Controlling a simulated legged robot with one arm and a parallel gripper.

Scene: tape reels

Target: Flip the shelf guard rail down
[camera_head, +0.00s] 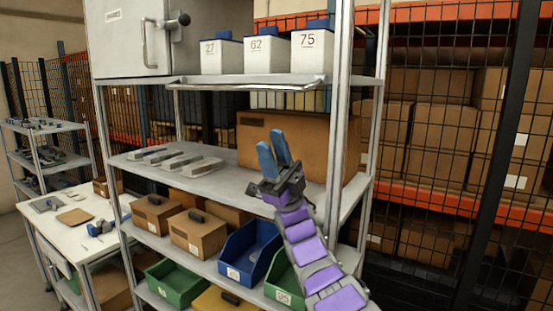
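A thin metal bar (250,87), apparently the guard rail, runs along the front edge of the upper shelf (225,78). It sits at about the level of the shelf edge; I cannot tell its hinge or exact tilt. White boxes (267,55) marked 27, 62 and 75 stand behind it on the upper shelf. My gripper (270,140) points upward, below the bar and in front of the middle shelf. Its two blue fingers are apart with nothing between them. It looks clear of the bar.
A cardboard box (255,140) stands on the middle shelf behind my gripper. A shelf post (340,100) rises to its right. A grey cabinet (130,40) stands at upper left. Blue (250,250) and green (178,280) bins sit below.

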